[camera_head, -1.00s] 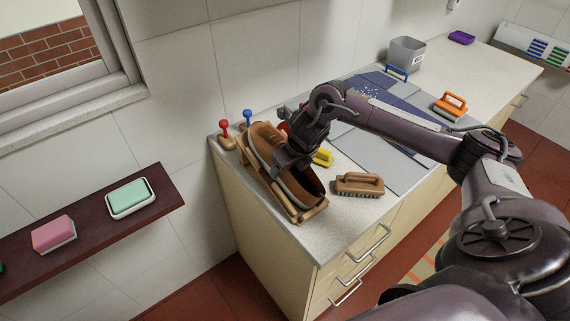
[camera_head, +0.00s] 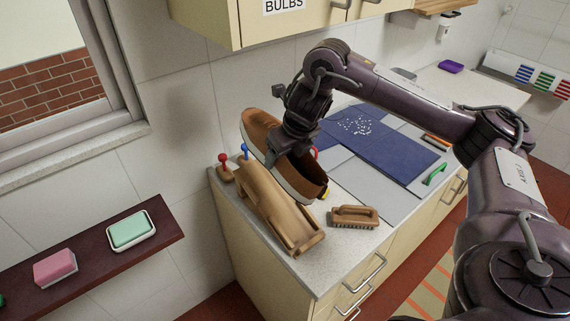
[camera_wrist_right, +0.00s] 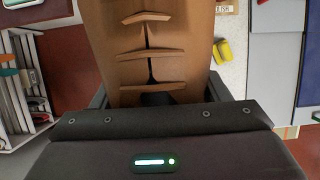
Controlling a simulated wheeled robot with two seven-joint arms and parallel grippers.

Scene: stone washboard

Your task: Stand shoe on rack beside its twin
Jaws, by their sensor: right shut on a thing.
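A brown shoe with a pale sole (camera_head: 309,186) is held in the air above the counter's left end, its toe tilted up to the left. My right gripper (camera_head: 285,152) is shut on the shoe, across its middle. In the right wrist view the brown upper (camera_wrist_right: 155,45) with its lacing fills the space between the fingers of the gripper (camera_wrist_right: 157,94). Below the shoe, a sloped wooden stand (camera_head: 266,207) sits on the counter, empty. I cannot make out a twin shoe or a shoe rack for certain. My left gripper is out of view.
A wooden brush (camera_head: 354,216) lies right of the stand. Red and blue knobs (camera_head: 245,150) stand behind it. Grey and blue mats cover the middle of the counter (camera_head: 335,262). A cupboard (camera_head: 222,22) hangs above. A white slatted unit (camera_wrist_right: 22,95) shows in the wrist view.

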